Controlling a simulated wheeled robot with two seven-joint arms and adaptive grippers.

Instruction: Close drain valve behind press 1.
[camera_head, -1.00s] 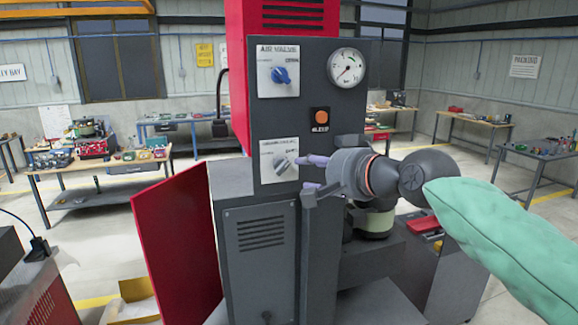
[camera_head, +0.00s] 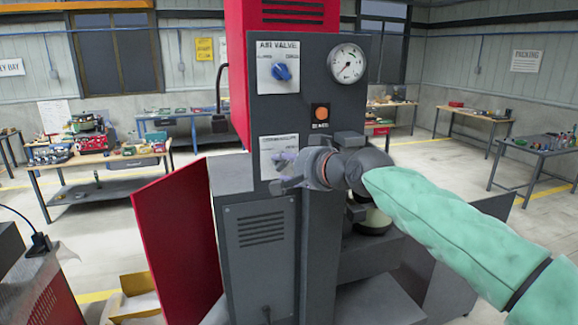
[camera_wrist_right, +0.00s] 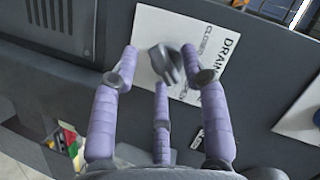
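The drain valve is a dark grey knob (camera_wrist_right: 170,70) on a white label plate (camera_wrist_right: 205,45) reading "DRAIN" and "CLOSED" in the right wrist view. In the head view its plate (camera_head: 270,143) is low on the dark control panel, and the knob is largely covered by my gripper. My right gripper (camera_head: 281,172) is at the panel in front of the plate. In the right wrist view its purple fingers (camera_wrist_right: 158,62) are spread around the knob, with a gap on the left; contact at the right finger cannot be told. My left gripper is not in view.
Above the drain plate is the air valve with a blue knob (camera_head: 282,72). A gauge (camera_head: 347,63) and an orange button (camera_head: 320,112) are on the same panel. A red door panel (camera_head: 180,235) stands open at left. Workbenches (camera_head: 100,160) stand behind.

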